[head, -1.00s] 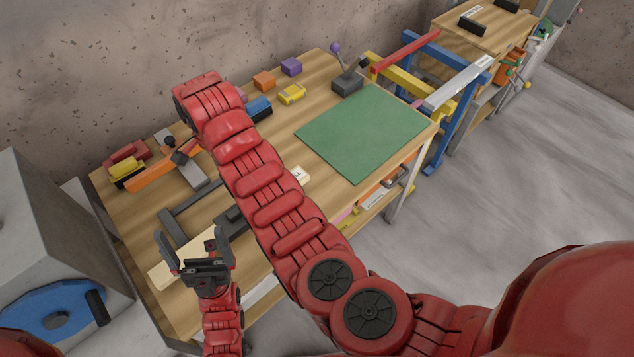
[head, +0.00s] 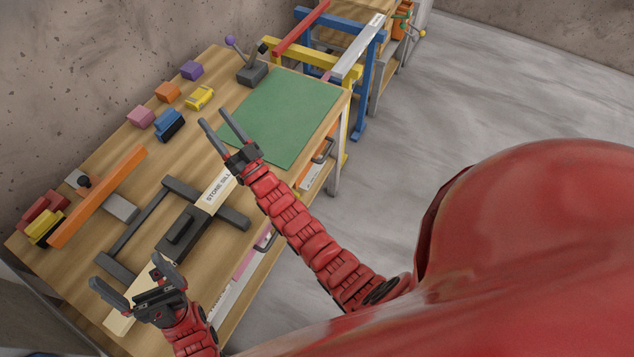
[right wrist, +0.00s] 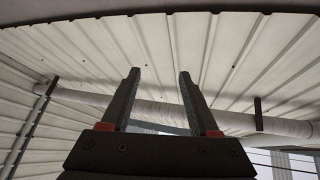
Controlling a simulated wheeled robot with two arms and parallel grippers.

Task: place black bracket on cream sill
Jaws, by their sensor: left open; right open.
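The cream sill (head: 217,192), lettered "STONE SILL", lies diagonally across the near part of the wooden bench. The black bracket (head: 181,231), a dark flat piece with a raised block, appears to lie on the middle of the sill. My left gripper (head: 126,270) is open and empty, above the sill's near-left end and apart from the bracket. My right gripper (head: 217,118) is open and empty, beyond the sill's lettered end, with its fingers pointing up and away. In the right wrist view its two fingers (right wrist: 158,88) stand apart against the ceiling. My left gripper hides part of the sill's near end.
A dark frame (head: 138,221) lies around the sill. An orange bar (head: 98,196) and red and yellow blocks (head: 45,222) lie left. Several coloured blocks line the back. A green mat (head: 285,115) and a lever box (head: 252,73) are at the far end.

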